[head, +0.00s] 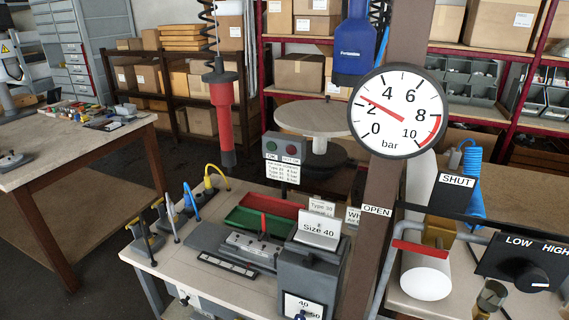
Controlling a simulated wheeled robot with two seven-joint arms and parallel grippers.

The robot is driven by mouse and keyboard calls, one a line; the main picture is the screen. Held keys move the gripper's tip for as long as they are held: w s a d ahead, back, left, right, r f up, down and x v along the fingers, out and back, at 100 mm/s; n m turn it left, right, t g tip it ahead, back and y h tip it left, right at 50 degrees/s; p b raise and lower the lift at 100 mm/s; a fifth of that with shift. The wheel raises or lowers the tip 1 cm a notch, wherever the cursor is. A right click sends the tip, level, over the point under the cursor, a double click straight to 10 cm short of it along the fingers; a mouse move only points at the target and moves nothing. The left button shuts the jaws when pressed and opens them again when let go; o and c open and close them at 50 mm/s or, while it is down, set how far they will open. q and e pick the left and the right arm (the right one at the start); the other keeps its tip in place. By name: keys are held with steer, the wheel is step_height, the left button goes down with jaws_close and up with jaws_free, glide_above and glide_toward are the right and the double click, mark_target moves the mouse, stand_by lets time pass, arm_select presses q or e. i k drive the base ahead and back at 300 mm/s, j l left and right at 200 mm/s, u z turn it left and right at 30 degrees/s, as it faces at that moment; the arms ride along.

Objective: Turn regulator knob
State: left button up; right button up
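The regulator knob (522,271) is black and round, at the right edge on a dark panel labelled LOW on the left and HIGH on the right (537,244). A small pale mark shows on its lower right side. A round white pressure gauge (397,111) marked in bar hangs on a brown post above and to the left. Its red needle points between 2 and 4, with a red band near 10. Neither of my grippers is in view, so nothing is seen touching the knob.
Left of the knob are a red lever (420,249), a white cylinder (426,277), and OPEN and SHUT (457,181) labels. A metal cup-like part (491,296) stands below. The brown post (380,205) rises between this bench and the workbench with a grey machine (310,270).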

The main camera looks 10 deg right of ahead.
mark_target(528, 279)
steer(key=z, duration=1.45)
